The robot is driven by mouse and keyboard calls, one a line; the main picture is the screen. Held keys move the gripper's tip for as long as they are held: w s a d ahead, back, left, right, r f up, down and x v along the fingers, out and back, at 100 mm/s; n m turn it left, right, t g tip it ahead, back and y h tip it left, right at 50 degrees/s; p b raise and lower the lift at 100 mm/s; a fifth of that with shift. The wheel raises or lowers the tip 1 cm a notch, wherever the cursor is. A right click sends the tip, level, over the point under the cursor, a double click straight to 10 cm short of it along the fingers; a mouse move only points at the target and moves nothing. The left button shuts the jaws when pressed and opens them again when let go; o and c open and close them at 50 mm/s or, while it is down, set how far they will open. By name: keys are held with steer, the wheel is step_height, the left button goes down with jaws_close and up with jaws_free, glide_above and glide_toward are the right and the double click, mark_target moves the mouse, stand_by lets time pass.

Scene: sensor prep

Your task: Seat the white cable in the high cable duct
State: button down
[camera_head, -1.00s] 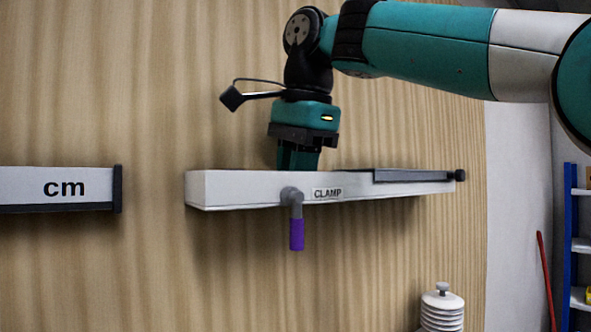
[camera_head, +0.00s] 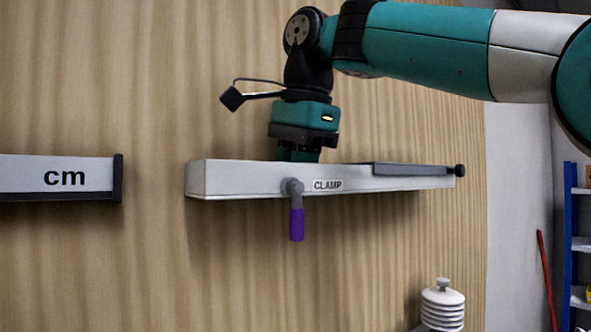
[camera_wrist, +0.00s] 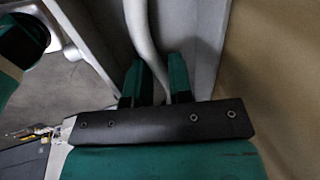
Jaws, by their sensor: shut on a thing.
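The high cable duct (camera_head: 240,180) is a long white channel on the wood wall, with a CLAMP label and a purple-handled lever (camera_head: 296,222) on its front. My gripper (camera_head: 298,156) points down into the duct's open top, and its fingertips are hidden behind the front wall. In the wrist view my gripper (camera_wrist: 156,84) has its two teal fingers close together on the white cable (camera_wrist: 143,35), which runs between them and away along the channel. The duct wall (camera_wrist: 95,35) shows at the left there. Whether the cable touches the duct floor cannot be told. The cable does not show in the head view.
A grey cover bar (camera_head: 415,171) lies along the duct's right part. A ribbed white insulator (camera_head: 442,305) stands at lower right. Blue shelving (camera_head: 570,240) is at far right.

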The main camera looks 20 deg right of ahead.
steer(key=c, duration=0.9)
jaws_free()
steer(key=shift+f, duration=0.1)
steer(key=shift+c, duration=0.2)
steer(key=shift+c, duration=0.2)
steer(key=o, duration=0.3)
steer(key=shift+r+p, duration=1.3)
steer(key=shift+r, duration=0.25)
steer(key=shift+r+p, duration=1.85)
steer(key=shift+r, duration=0.25)
steer(key=shift+f, duration=0.1)
